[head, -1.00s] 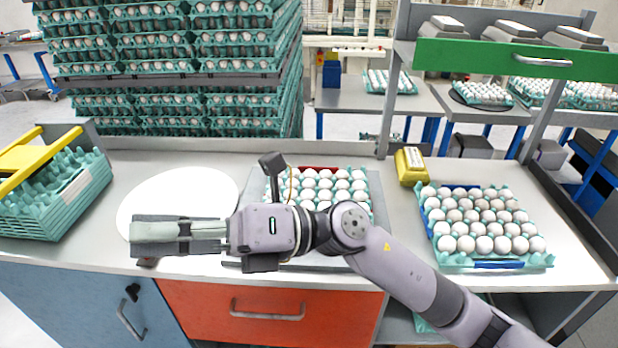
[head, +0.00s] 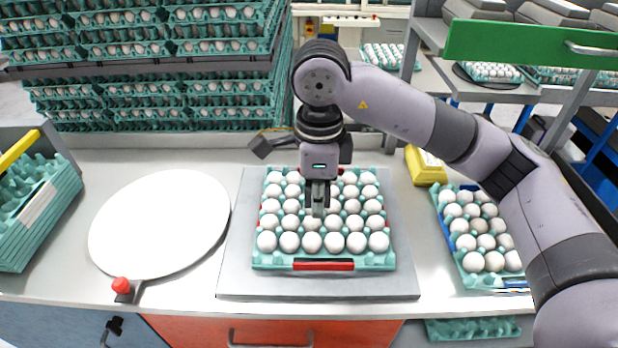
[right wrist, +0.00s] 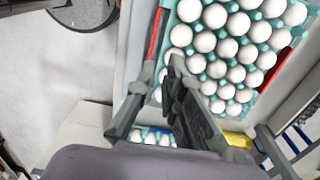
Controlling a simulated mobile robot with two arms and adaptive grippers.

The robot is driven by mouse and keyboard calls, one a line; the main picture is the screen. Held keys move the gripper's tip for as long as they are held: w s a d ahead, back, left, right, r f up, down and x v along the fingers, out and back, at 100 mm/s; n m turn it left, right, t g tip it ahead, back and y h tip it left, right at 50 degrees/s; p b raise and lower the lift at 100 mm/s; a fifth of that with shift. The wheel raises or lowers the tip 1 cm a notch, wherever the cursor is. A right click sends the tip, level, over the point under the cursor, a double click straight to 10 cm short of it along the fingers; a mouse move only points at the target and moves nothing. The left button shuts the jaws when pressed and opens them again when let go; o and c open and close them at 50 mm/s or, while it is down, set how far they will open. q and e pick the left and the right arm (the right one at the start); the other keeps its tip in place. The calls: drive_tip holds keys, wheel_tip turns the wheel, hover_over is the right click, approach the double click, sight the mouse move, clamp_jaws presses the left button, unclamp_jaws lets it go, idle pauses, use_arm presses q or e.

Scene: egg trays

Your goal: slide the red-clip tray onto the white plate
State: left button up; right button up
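The red-clip tray (head: 270,259) is teal, full of white eggs, and lies flat on a grey metal plate in the middle of the counter. Red clips show on its edges, the front one (head: 323,265) most clearly. The round white plate (head: 160,222) lies to its left and is empty. My right gripper (head: 318,212) points down over the middle of the tray. Some eggs are hidden behind the gripper. My left gripper is not in view.
A blue-clip egg tray (head: 470,277) and a yellow box (head: 425,168) stand at the right, partly behind my right arm. Stacked teal trays (head: 26,235) are at the left edge. A red knob (head: 121,286) sits at the plate's front. Counter between plate and grey metal plate is clear.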

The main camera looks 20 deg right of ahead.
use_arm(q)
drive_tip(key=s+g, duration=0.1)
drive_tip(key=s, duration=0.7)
use_arm(e)
drive_tip(key=p, duration=0.1)
hover_over(318, 261)
drive_tip(key=s, duration=0.2)
wheel_tip(318, 261, down, 5)
drive_tip(key=f, duration=0.3)
drive_tip(key=f+p, duration=0.1)
drive_tip(key=f, duration=0.3)
drive_tip(key=f+p, duration=0.1)
drive_tip(key=f, duration=0.2)
drive_tip(key=shift+a+f, duration=0.25)
drive_tip(key=shift+a, duration=0.1)
drive_tip(key=shift+f, duration=0.7)
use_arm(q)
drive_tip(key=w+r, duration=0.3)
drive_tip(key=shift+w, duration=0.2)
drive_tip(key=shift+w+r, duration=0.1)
use_arm(e)
clamp_jaws()
